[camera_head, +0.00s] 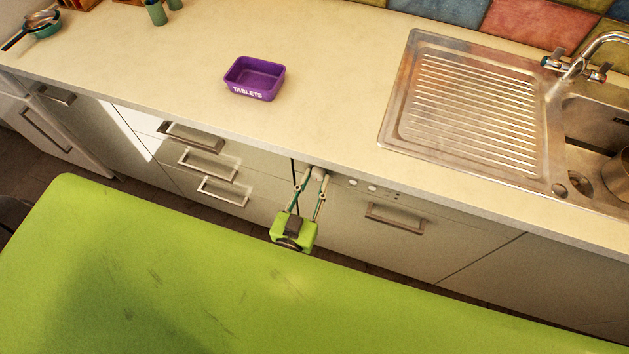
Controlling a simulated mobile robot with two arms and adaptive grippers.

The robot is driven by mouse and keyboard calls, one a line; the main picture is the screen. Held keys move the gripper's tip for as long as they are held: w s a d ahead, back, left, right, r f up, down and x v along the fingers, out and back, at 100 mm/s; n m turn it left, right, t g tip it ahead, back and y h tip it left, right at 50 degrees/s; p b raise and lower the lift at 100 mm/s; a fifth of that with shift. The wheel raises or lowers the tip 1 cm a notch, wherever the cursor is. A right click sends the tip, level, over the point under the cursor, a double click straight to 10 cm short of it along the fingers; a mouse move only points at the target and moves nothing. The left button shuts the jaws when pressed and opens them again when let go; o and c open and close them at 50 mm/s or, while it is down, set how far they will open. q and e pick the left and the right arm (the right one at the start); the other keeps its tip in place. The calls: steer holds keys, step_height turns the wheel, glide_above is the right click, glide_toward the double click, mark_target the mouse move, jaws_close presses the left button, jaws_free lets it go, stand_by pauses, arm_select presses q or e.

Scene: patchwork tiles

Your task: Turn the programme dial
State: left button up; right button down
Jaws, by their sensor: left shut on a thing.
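The programme dial (319,173) is a small pale round knob on the front panel of the built-in appliance (385,235) under the counter. My left gripper (314,178), with a green body and thin fingers, reaches up to the panel. Its two fingers stand on either side of the dial and are shut on it. The fingers partly cover the dial, and its pointer or markings are too small to make out. My right gripper is not in view.
Small round buttons (372,188) and a handle (395,217) sit right of the dial. Drawers with handles (207,163) are to the left. The counter edge overhangs just above. A purple tablets box (248,94) and a sink drainer (470,98) are on the counter.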

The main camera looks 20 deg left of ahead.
arm_select(q)
steer(key=o, duration=1.1)
steer(key=shift+f, duration=0.1)
steer(key=shift+c, duration=0.2)
steer(key=s, duration=1.2)
steer(key=shift+a, duration=0.2)
